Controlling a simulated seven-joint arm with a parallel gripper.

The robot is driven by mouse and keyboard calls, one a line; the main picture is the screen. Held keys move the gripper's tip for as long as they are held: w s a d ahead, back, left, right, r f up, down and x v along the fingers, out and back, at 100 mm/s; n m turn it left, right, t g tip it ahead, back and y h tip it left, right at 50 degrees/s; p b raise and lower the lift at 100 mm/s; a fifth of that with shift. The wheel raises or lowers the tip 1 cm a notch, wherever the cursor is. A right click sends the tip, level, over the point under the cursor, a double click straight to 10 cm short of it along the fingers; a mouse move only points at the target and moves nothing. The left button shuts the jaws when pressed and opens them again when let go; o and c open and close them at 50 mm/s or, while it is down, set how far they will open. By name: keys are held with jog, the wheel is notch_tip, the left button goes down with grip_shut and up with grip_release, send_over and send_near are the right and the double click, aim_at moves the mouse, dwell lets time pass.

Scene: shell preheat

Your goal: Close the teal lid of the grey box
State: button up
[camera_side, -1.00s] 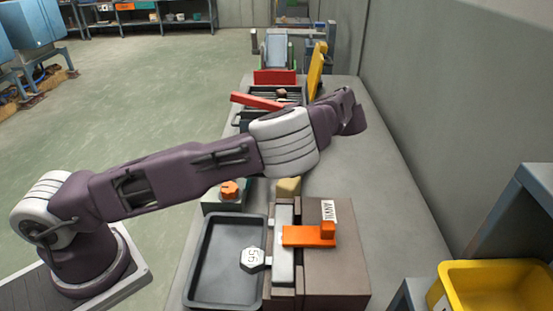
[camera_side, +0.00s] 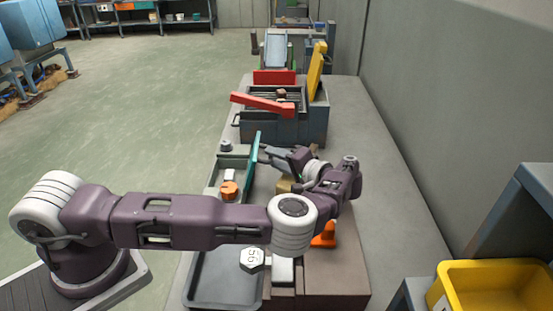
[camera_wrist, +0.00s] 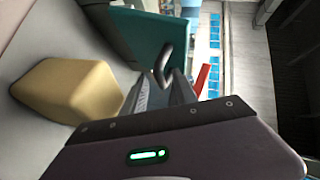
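The teal lid (camera_side: 255,153) stands up on edge along the right side of the grey box (camera_side: 234,162) in the side view. The box's open top shows to its left. My gripper (camera_side: 266,151) is low at the lid's right, its fingers pointing at the lid's outer face; contact cannot be told. In the wrist view the lid (camera_wrist: 165,40) fills the upper middle, with a dark curved handle (camera_wrist: 165,62) just ahead of my fingers (camera_wrist: 161,75). The fingers look a little apart, with nothing clearly held. My arm hides part of the box's near side.
An orange knob (camera_side: 229,190) is at the box's near end. A tan block (camera_wrist: 68,90) lies close beside my gripper. A grey tray (camera_side: 222,280) and an orange-handled fixture (camera_side: 325,236) are nearer. A red-handled unit (camera_side: 300,125) stands behind. The bench is clear at right.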

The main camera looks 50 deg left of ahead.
grip_shut()
dwell(1.3)
